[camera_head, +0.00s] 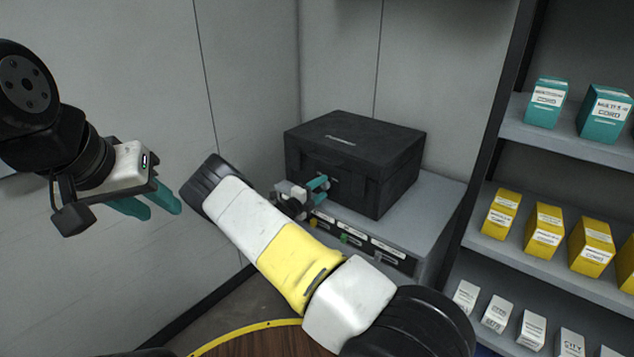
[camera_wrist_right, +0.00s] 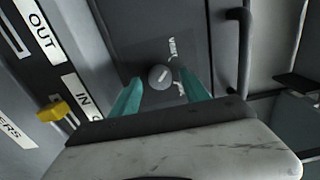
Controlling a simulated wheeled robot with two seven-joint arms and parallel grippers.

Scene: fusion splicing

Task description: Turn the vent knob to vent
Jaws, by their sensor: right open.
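The vent knob (camera_wrist_right: 160,77) is a small round grey knob with a light line across it, on a dark panel. The word VENT is printed just above it in the right wrist view, and a second label beside it is partly hidden. My right gripper (camera_wrist_right: 163,91) is open, with its teal fingers on either side of the knob. I cannot tell whether they touch it. In the head view my right gripper (camera_head: 318,184) is at the front of the black case (camera_head: 352,158), and the knob is hidden. My left gripper (camera_head: 163,206) hangs empty at the left, fingers apart.
The case stands on a grey cabinet (camera_head: 440,205) with labelled slots and coloured tabs. A dark handle (camera_wrist_right: 240,50) is right of the knob, and a yellow tab (camera_wrist_right: 60,110) is at left. Shelves (camera_head: 570,145) with boxes stand at the right.

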